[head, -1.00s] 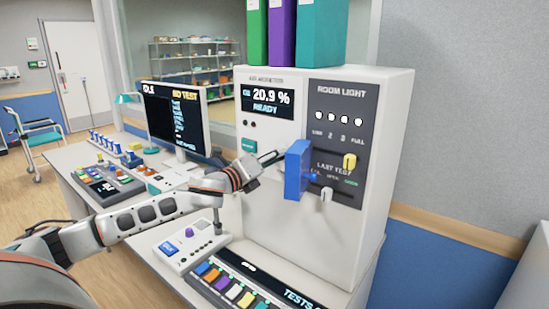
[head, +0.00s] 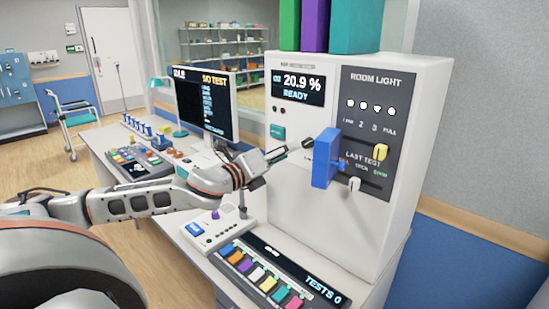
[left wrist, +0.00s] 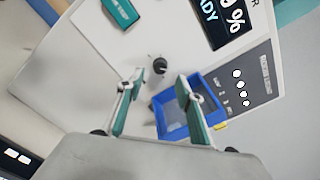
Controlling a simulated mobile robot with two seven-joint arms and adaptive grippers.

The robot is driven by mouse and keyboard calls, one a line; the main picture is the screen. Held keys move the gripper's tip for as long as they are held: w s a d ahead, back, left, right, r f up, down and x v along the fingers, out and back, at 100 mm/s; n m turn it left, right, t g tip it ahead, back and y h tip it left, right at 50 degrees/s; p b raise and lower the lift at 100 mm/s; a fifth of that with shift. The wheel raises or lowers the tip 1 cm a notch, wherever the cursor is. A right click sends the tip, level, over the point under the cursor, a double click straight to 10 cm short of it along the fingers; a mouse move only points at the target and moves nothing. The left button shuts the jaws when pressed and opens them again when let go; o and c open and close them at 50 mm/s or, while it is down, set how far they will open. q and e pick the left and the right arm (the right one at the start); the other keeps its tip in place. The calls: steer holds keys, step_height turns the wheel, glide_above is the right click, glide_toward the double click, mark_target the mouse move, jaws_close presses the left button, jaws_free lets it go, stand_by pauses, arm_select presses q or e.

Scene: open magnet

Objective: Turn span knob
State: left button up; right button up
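The white analyzer cabinet (head: 285,190) stands on the bench and its display reads 20.9 % READY. A small black knob (head: 308,143) sticks out of its front, left of a blue box (head: 325,158). My left gripper (head: 278,154) is just left of the knob in the head view. In the left wrist view the two fingers of my left gripper (left wrist: 160,82) are spread apart. The black knob (left wrist: 159,65) shows between and beyond their tips, with no visible contact. The blue box (left wrist: 190,110) is partly hidden behind one finger. My right gripper is not in view.
A yellow lever (head: 381,152) and a white lever (head: 354,184) are on the dark panel at right. A monitor (head: 205,105) and a colored-key console (head: 265,280) stand nearby.

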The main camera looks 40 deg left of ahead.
arm_select(q)
steer(key=shift+s+a, duration=0.1)
steer(key=shift+s, duration=1.95)
